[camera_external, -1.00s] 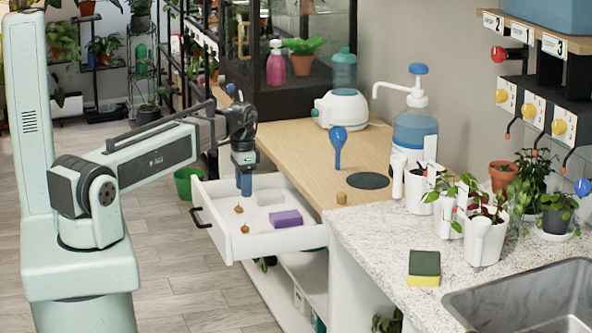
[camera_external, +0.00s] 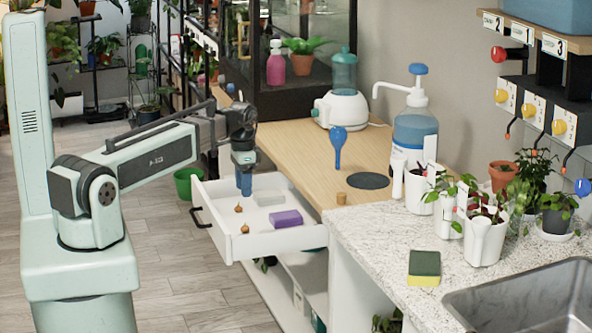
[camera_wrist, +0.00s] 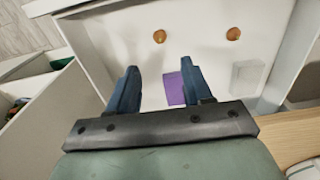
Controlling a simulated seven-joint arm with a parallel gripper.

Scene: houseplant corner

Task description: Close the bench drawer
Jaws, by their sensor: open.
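The white bench drawer (camera_external: 283,243) is pulled out from under the wooden bench top, with its dark handle (camera_external: 200,217) on the front panel at the left. Inside lie two small brown bulbs (camera_external: 239,209), a purple block (camera_external: 286,218) and a clear container (camera_external: 268,198). My gripper (camera_external: 244,184) points down over the far part of the drawer, and I cannot tell its exact height. In the wrist view my gripper (camera_wrist: 153,85) has its two blue fingers apart with nothing held between them. The drawer floor (camera_wrist: 200,42) and the purple block (camera_wrist: 175,88) show beyond the fingertips.
The wooden bench top (camera_external: 300,140) carries a blue scoop (camera_external: 339,145), a dark round pad (camera_external: 367,180) and a pump bottle (camera_external: 414,132). A green bucket (camera_external: 186,184) stands on the floor behind the drawer. Floor left of the drawer front is clear.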

